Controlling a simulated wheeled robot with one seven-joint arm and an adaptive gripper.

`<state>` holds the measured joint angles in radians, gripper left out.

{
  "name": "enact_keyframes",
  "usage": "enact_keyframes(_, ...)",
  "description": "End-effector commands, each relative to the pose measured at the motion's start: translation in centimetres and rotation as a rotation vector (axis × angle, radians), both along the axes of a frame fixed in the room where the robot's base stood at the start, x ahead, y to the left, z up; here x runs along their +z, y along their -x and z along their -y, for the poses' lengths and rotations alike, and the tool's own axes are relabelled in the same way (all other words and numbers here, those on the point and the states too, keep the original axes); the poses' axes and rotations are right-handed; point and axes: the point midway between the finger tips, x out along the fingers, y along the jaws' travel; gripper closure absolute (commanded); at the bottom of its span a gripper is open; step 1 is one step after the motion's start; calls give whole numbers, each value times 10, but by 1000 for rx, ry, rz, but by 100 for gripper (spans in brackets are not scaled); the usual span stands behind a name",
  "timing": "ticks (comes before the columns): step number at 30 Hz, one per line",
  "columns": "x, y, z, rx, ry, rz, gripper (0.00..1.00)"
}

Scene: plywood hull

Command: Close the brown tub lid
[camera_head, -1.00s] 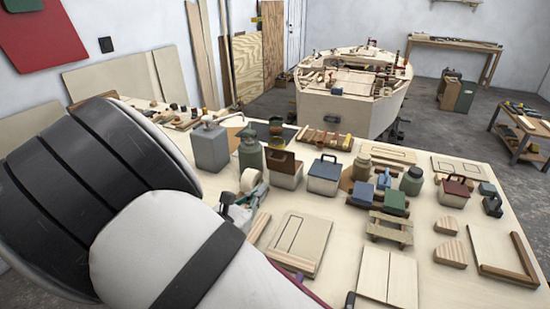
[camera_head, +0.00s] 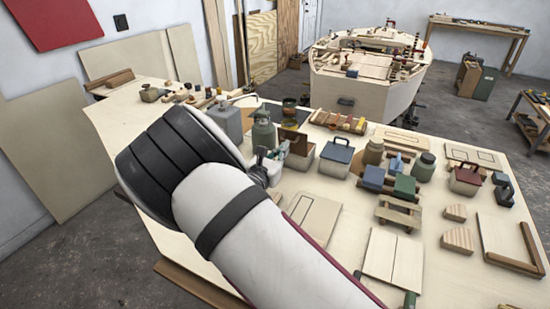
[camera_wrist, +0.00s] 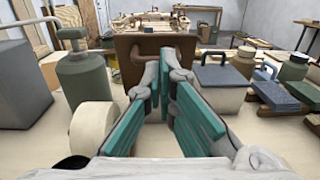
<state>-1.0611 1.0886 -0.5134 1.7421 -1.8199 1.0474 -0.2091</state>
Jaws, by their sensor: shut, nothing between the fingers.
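The brown tub lid (camera_wrist: 152,48) stands raised like a panel straight ahead in the wrist view. In the head view the brown lid (camera_head: 292,139) shows above its pale tub (camera_head: 300,162), just beyond my gripper. My gripper (camera_wrist: 167,75), with teal finger pads, is shut and empty. Its fingertips point at the lid and overlap its lower part in the wrist view; whether they touch it I cannot tell. In the head view my gripper (camera_head: 262,163) is small and partly hidden by my arm. The fingers hide part of the tub front.
A green canister (camera_wrist: 84,82) and a grey container (camera_wrist: 18,85) stand left. A pale roll (camera_wrist: 92,128) lies near my left finger. A blue-lidded tub (camera_head: 336,157) stands right of the brown one. Several more tubs and wooden pieces crowd the table.

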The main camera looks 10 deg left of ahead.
Motion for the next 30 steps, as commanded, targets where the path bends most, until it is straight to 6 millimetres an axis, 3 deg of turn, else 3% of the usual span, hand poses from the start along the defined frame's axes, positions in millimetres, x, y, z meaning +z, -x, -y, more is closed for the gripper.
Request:
enact_keyframes(6,0,-10,4,0,1,-1,100)
enact_keyframes(30,6,-17,7,-5,-27,-71,100)
